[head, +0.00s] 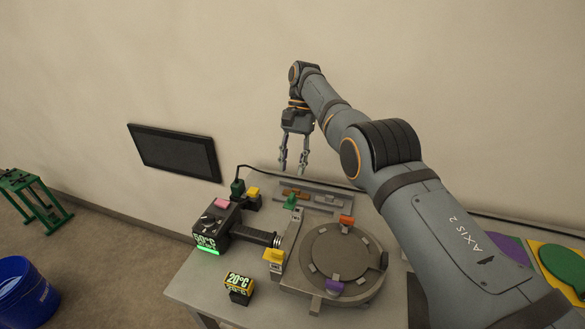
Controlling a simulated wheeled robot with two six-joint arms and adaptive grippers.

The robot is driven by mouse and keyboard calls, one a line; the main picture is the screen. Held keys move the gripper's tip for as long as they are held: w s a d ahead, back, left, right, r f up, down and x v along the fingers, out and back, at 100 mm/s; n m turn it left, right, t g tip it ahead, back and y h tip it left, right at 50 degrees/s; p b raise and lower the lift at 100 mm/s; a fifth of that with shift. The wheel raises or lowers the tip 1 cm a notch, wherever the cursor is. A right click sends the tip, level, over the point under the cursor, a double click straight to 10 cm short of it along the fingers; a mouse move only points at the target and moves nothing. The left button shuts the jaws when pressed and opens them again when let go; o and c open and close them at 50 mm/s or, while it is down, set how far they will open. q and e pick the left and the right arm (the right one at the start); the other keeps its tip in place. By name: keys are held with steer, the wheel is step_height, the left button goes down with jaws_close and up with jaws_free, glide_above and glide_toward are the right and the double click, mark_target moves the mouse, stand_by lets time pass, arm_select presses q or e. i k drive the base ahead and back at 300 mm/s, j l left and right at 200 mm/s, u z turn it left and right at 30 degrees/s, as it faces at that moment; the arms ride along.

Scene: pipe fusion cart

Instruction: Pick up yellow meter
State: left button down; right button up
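The yellow meter (239,286) is a small black and yellow box with a "20°C" readout. It stands on the near left part of the grey cart top (200,282), close to the front edge. My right gripper (293,172) hangs above the back of the cart with its fingers pointing down. Its fingers are apart and nothing shows between them. It is well behind and above the meter, apart from it. My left gripper is not in the head view.
A round grey fixture (333,262) with coloured clamps fills the middle. A yellow block (274,257) is close behind the meter. A blue bucket (24,290) and green stand (34,198) are on the floor.

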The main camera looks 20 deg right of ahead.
mark_target(243, 285)
steer(key=k+j, duration=0.2)
steer(key=k, duration=0.3)
steer(key=k+j, duration=0.2)
steer(key=k, duration=0.25)
steer(key=k+j, duration=0.2)
steer(key=k, duration=0.3)
